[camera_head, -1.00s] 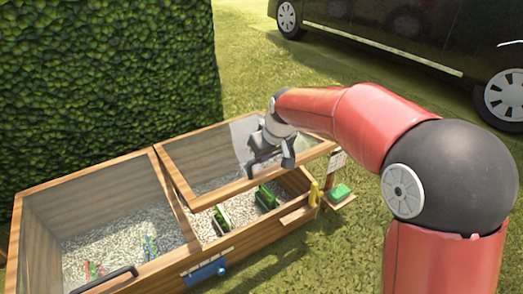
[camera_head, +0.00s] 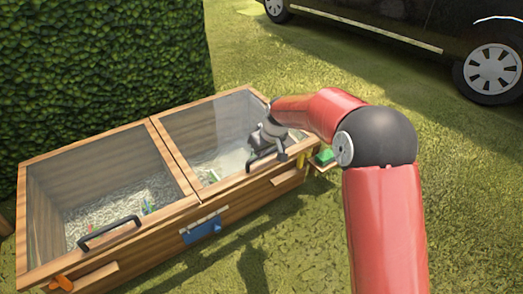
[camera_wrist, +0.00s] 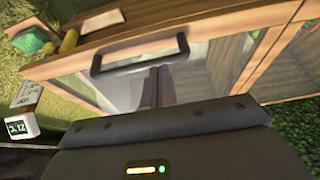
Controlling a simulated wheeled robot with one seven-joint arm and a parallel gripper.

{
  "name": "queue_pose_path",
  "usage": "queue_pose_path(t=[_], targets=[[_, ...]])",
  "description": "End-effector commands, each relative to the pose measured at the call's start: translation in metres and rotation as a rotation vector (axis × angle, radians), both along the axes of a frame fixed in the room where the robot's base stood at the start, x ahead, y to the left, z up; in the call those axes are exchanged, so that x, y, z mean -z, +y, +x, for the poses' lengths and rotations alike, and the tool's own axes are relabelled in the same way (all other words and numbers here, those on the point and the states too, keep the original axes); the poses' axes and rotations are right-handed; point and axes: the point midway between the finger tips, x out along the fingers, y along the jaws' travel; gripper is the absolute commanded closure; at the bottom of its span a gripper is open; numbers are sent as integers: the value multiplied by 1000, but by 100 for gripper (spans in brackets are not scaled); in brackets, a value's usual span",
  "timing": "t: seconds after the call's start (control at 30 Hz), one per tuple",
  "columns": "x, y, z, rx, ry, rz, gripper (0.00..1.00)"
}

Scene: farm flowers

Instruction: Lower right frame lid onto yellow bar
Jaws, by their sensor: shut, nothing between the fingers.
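In the head view my gripper (camera_head: 262,152) is at the lid's front edge.
The left lid (camera_head: 105,185) is down, with its own black handle (camera_head: 108,232). A blue latch part (camera_head: 202,228) hangs at the front middle. A green block (camera_head: 323,156) sits right of the box. A hedge stands behind; open grass lies in front.

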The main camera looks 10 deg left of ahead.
Motion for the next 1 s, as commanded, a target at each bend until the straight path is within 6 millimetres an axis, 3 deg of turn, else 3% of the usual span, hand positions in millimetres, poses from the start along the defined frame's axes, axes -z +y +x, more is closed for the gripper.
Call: queue_pose_path(t=[0.23,0.43,0.73,1.0], targets=[[-8,0,-1,0,-1,1,100],[-47,-3,-4,2,-2,1,100],[-76,-47,-41,5,-1,0,100],[-90,-66,-58,2,0,0,100]])
